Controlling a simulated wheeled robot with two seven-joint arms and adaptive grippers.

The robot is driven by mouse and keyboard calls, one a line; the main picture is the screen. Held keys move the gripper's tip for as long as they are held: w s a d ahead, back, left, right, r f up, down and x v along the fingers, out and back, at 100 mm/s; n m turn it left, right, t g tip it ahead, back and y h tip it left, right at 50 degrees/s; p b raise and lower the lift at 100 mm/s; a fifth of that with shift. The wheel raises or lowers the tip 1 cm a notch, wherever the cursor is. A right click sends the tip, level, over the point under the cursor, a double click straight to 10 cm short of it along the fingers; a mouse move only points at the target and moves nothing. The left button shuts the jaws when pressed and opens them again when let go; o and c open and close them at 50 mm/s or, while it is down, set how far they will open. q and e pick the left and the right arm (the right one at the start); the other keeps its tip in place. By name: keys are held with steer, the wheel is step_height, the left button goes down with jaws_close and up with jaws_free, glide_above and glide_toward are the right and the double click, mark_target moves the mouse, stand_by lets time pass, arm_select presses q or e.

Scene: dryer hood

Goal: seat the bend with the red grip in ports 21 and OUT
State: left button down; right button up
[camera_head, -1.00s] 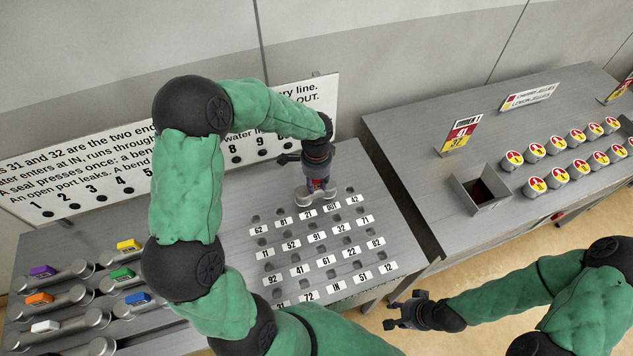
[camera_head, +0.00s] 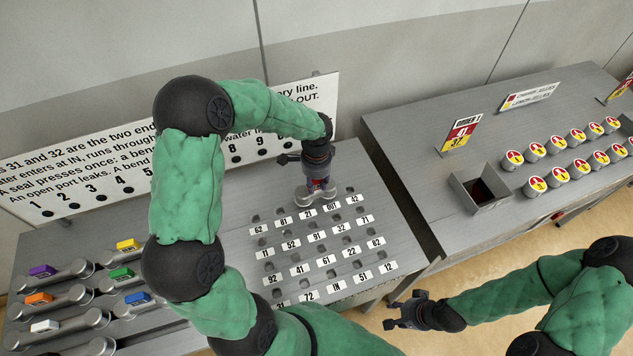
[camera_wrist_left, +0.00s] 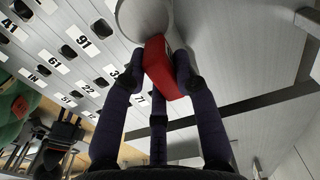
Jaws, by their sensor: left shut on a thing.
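My left gripper (camera_head: 318,184) points down and is shut on the red grip (camera_wrist_left: 163,68) of a grey bend (camera_head: 317,196). The bend also shows in the left wrist view (camera_wrist_left: 143,16), with part of it cut off by the frame edge. It is at the back row of the port panel (camera_head: 322,262), by the labels 21 (camera_head: 307,211) and OUT (camera_head: 332,205). The bend covers the port holes there, so I cannot tell whether its ends are in them. My right gripper (camera_head: 398,314) is open and empty, beyond the panel's front right corner.
Other bends with coloured grips, such as the orange one (camera_head: 39,298), lie at the left. A text board (camera_head: 70,175) stands behind. A second table at the right holds a bin (camera_head: 481,190) and several capped jars (camera_head: 535,152), with a gap between the tables.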

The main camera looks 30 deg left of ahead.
arm_select(q)
steer(key=shift+f+b, duration=0.7)
steer(key=shift+f, duration=0.35)
steer(key=c, duration=0.9)
jaws_free()
step_height(320, 180, up, 12)
step_height(320, 180, up, 8)
steer(key=p, duration=0.6)
stand_by(0.3)
stand_by(0.4)
